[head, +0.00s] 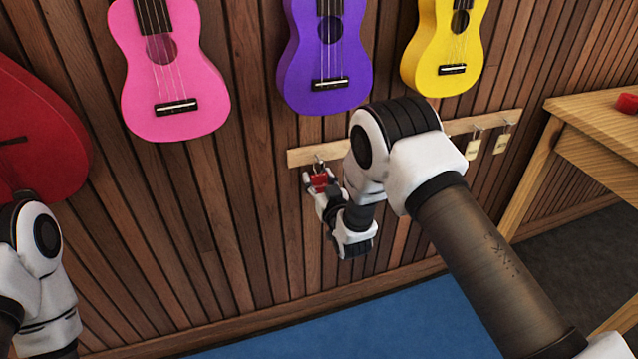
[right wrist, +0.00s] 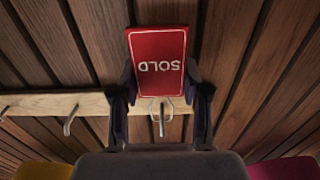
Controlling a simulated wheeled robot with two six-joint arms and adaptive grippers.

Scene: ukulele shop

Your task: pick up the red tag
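The red tag (head: 319,181) hangs just below a hook on the wooden wall rail. In the right wrist view the red tag (right wrist: 157,57) shows the word SOLD upside down. My right gripper (head: 320,184) reaches the tag from below. In the right wrist view the right gripper (right wrist: 160,80) has one finger against each side edge of the tag, closed to its width. A metal hook (right wrist: 162,112) shows beside the tag's top end; I cannot tell whether the tag's loop is still on it. The left arm shows at the lower left; its fingers are out of view.
The wooden rail (head: 301,156) also carries pale tags (head: 473,149) further right. Pink (head: 172,75), purple (head: 325,60) and yellow (head: 446,50) ukuleles hang above. A red instrument (head: 35,140) hangs at left. A wooden table (head: 600,115) stands at right. A blue mat (head: 380,325) covers the floor.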

